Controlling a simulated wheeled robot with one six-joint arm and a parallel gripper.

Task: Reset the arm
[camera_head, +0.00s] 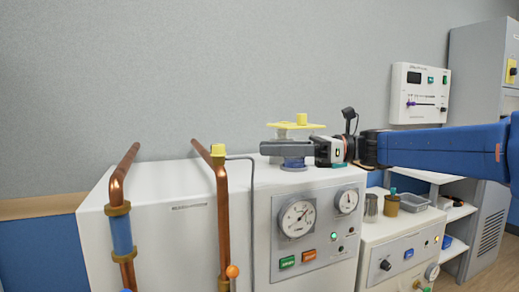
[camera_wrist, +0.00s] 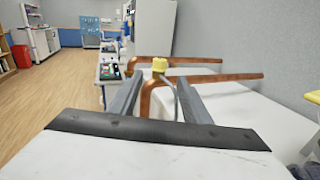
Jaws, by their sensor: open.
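My blue arm (camera_head: 440,148) reaches in from the right, nearly level, above the white cabinet (camera_head: 160,190). My gripper (camera_head: 265,148) points left and is open, with nothing visible between its fingers. In the wrist view, the two grey fingers of my gripper (camera_wrist: 156,92) stand apart, with copper pipe and a yellow cap showing beyond them. In the head view a yellow valve handle (camera_head: 295,125) shows just above my gripper, and a blue base (camera_head: 293,163) shows below it. My gripper hides the part between; I cannot tell whether they touch.
Two copper pipes, left (camera_head: 118,185) and right (camera_head: 221,195), rise at the cabinet's left; the right one has a yellow cap (camera_head: 218,150). A thin grey tube (camera_head: 252,200) stands beside it. Gauges (camera_head: 297,218) face front. A white wall box (camera_head: 419,93) hangs behind my arm.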

